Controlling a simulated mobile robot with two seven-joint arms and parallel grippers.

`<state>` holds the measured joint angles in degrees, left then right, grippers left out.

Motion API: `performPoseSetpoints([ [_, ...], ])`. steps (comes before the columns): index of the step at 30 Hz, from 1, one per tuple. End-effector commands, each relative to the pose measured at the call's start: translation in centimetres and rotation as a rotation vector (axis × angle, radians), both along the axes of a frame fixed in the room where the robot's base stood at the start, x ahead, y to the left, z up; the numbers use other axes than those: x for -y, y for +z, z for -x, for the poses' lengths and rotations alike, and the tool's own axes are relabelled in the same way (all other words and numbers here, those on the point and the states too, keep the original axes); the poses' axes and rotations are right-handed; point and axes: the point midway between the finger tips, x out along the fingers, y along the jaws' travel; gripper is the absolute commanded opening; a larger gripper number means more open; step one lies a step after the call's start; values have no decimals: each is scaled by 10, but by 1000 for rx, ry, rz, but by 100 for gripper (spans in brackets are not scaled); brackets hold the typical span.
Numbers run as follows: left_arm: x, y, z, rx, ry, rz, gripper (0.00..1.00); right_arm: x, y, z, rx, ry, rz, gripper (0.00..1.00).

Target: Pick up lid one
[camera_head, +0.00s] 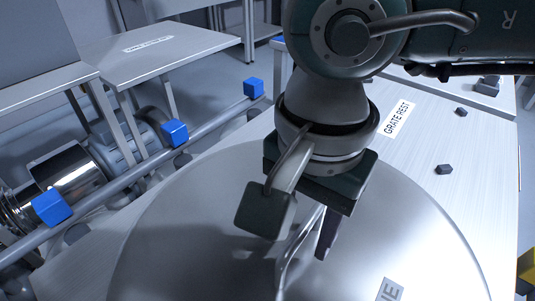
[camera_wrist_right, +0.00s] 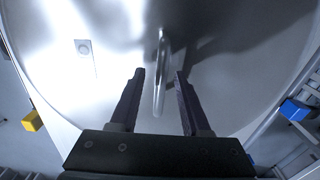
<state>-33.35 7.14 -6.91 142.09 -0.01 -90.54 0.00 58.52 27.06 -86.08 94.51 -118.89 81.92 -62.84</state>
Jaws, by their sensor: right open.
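Lid one (camera_head: 395,235) is a large round brushed-metal disc lying flat across the bottom of the head view. Only the end of its label, "NE", shows. A thin curved metal handle (camera_head: 290,262) stands up from its middle. My right gripper (camera_head: 301,240) is low over the lid, pointing down, with one finger plain and the other hidden. In the right wrist view its two dark fingers are open, and the handle (camera_wrist_right: 160,75) lies between their tips with a gap on each side. My left gripper is not in view.
A pale table with a "GRATE REST" label (camera_head: 397,119) and several small dark knobs (camera_head: 444,169) lies at the right. A rail with blue blocks (camera_head: 174,133) runs along the left, beside a shiny cylinder (camera_head: 68,172). A metal side table (camera_head: 150,50) stands behind. A yellow part (camera_head: 526,268) is at the right edge.

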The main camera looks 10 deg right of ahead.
Motion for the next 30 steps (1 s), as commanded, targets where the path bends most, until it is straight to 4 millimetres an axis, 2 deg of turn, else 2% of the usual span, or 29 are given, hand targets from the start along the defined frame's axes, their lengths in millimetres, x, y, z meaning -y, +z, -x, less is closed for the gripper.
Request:
performPoseSetpoints([
  [3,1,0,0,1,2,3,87,0,0,0,0,0,0,44],
  [15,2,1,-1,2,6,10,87,0,1,0,0,0,-1,0],
  [30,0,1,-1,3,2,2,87,0,1,0,0,0,-1,0],
])
